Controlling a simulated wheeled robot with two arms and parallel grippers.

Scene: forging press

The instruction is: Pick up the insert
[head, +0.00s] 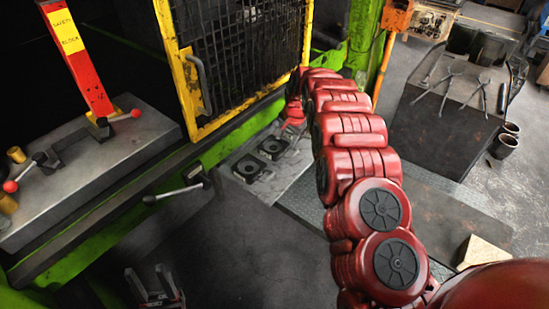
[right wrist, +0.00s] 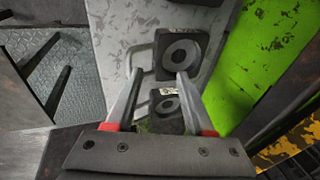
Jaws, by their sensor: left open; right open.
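The inserts are dark square blocks with a round opening. In the head view, one insert (head: 250,168) and another insert (head: 273,148) sit on a grey plate (head: 232,187). In the right wrist view, one insert (right wrist: 200,47) lies just beyond the fingertips and another (right wrist: 158,121) shows between the fingers. A third dark block is cut off at the top edge. My right gripper (right wrist: 158,75) is open and empty above the plate; its height is unclear. My left gripper (head: 155,289) is open and empty at the bottom left.
The press has a yellow mesh guard (head: 245,60) and a green frame (head: 225,147). A grey bench (head: 110,155) with a red safety block (head: 78,60) stands left. A dark table (head: 435,125) with tongs stands right. Open floor (head: 260,245) lies in front.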

